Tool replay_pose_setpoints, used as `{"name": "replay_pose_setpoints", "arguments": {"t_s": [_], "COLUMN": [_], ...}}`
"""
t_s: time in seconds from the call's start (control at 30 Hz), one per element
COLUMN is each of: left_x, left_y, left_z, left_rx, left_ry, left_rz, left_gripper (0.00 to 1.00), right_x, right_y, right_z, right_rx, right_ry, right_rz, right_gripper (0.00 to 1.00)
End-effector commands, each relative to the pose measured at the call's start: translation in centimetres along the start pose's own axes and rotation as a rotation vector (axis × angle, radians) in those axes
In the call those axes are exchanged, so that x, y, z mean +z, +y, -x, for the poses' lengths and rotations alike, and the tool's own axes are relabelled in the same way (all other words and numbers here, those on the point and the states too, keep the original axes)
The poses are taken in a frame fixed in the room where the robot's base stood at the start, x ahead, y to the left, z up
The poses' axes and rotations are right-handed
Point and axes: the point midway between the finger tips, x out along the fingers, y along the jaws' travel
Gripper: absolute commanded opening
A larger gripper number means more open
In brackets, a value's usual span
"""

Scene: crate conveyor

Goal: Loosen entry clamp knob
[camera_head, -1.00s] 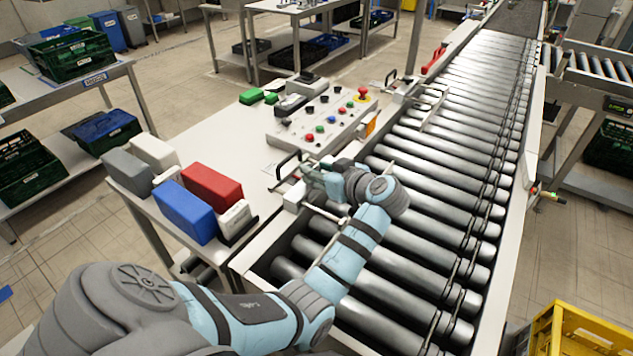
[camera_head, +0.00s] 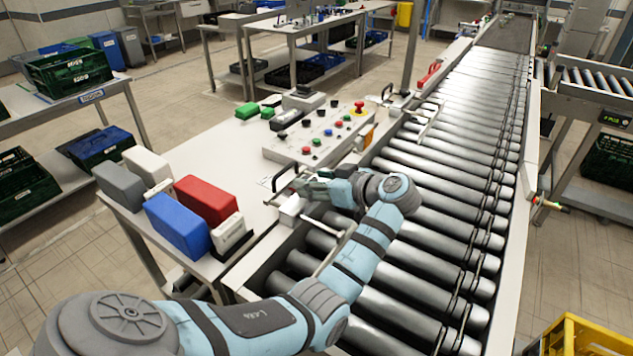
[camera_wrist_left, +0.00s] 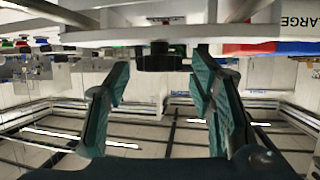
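The entry clamp (camera_head: 290,210) is a pale block with a metal rod on the near left rail of the roller conveyor (camera_head: 420,215). Its dark round knob (camera_wrist_left: 160,57) shows in the wrist view, under a pale horizontal bar. My left gripper (camera_head: 308,187) reaches over the rollers to the clamp, and hides the knob in the head view. In the wrist view the fingers of my left gripper (camera_wrist_left: 161,66) are apart, with the knob in the gap between their tips. I see no finger touching it. My right gripper is in neither view.
A control panel (camera_head: 300,148) with coloured buttons stands on the table just beyond the gripper. Red (camera_head: 207,200) and blue (camera_head: 177,226) boxes stand on the table's near end. Another clamp with a red handle (camera_head: 428,76) is farther along the rail. The rollers carry no crate.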

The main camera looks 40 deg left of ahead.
Motion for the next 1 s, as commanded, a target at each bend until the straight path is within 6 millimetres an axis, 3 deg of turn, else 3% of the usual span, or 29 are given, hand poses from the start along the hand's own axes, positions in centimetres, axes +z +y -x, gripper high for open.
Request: {"name": "replay_pose_setpoints", "arguments": {"t_s": [0.33, 0.7, 1.0], "left_x": [0.1, 0.1, 0.0], "left_y": [0.1, 0.1, 0.0], "left_z": [0.6, 7.1, 7.4], "left_rx": [0.003, 0.002, 0.0], "left_ry": [-0.002, -0.003, -0.002], "left_rz": [-0.001, -0.001, 0.0], "left_gripper": [0.54, 0.54, 0.54], "right_x": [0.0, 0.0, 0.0], "right_y": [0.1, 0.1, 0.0], "right_z": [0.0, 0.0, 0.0], "right_rx": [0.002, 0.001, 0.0], "right_ry": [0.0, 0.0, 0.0], "right_rz": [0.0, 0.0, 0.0], "right_gripper": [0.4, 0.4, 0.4]}}
